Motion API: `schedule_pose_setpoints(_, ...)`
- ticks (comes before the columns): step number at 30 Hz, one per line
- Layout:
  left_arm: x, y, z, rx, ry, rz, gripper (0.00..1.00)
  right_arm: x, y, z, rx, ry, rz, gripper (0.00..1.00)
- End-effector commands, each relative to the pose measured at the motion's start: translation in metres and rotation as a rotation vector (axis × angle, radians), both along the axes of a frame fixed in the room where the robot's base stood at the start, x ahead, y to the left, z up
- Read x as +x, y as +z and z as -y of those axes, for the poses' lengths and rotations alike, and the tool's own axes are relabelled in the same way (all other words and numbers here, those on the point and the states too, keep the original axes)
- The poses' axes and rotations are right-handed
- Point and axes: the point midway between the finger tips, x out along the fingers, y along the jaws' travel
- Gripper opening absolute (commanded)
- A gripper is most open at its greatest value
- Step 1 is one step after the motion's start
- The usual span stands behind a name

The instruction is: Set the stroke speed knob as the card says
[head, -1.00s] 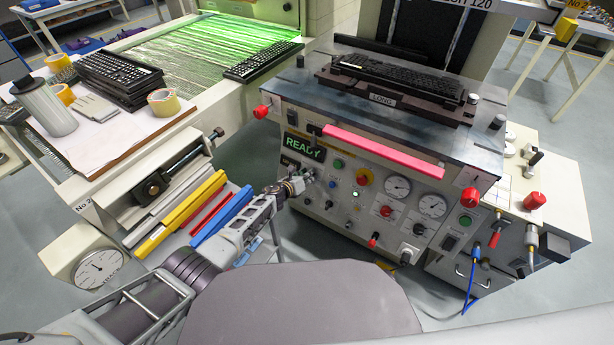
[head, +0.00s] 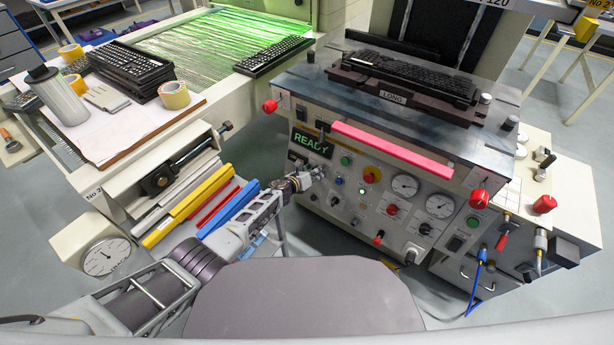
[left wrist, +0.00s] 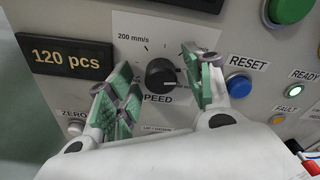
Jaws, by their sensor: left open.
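The stroke speed knob (left wrist: 157,76) is a round black knob on the grey panel, in the left wrist view. A white mark shows at its lower right side. A dial scale with ticks and "200 mm/s" at its upper left surrounds it, and "SPEED" is partly visible below. My left gripper (left wrist: 158,70) is open, with one green-padded finger on each side of the knob. I cannot tell whether the pads touch it. In the head view my left gripper (head: 312,177) is at the panel's left part, below the READY display, and hides the knob. I cannot make out the card. My right gripper is not in view.
A blue RESET button (left wrist: 239,85) is close to the right finger. A "120 pcs" display (left wrist: 66,57) and a ZERO button (left wrist: 75,128) are on the left. A pink bar (head: 390,150) runs along the machine's front edge above the panel.

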Motion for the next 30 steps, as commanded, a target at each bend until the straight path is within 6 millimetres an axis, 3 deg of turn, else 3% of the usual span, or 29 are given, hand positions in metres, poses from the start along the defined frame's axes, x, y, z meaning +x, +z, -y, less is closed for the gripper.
schedule_pose_setpoints(13,-0.002,0.007,-0.012,0.010,0.005,0.006,0.52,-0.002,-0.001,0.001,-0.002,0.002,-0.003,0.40)
schedule_pose_setpoints(30,-0.022,0.014,-0.019,0.002,-0.002,0.005,0.52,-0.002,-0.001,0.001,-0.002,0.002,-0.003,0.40)
